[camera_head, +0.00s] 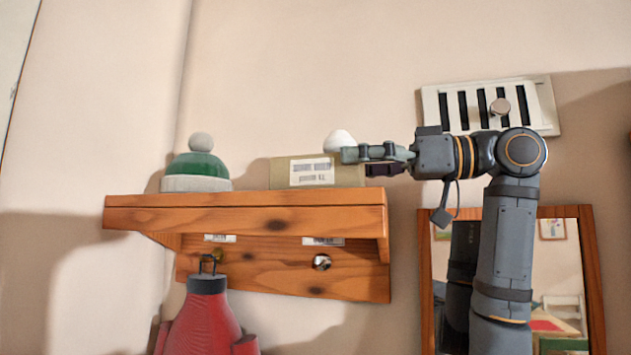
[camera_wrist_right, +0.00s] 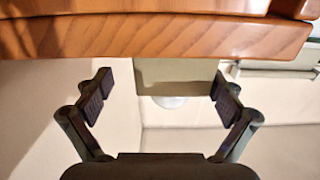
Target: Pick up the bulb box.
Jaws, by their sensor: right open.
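The bulb box (camera_head: 283,173) is most likely the olive-tan carton with a white barcode label on the wooden shelf (camera_head: 240,199). My right gripper (camera_head: 362,160) is at the carton's right end in the head view and hides part of it. In the right wrist view my right gripper (camera_wrist_right: 163,82) is open, its fingers apart on either side of the carton (camera_wrist_right: 180,70), with nothing held. Whether a finger touches the carton I cannot tell. The shelf edge (camera_wrist_right: 160,38) runs across the top of that view. My left gripper is not in view.
A green and white knit hat (camera_head: 197,170) sits left of the carton. A white rounded thing (camera_head: 339,139) shows above the carton's right end. A red item (camera_head: 203,320) hangs below the shelf. A vent (camera_head: 455,108) and a framed mirror (camera_head: 590,270) are at right.

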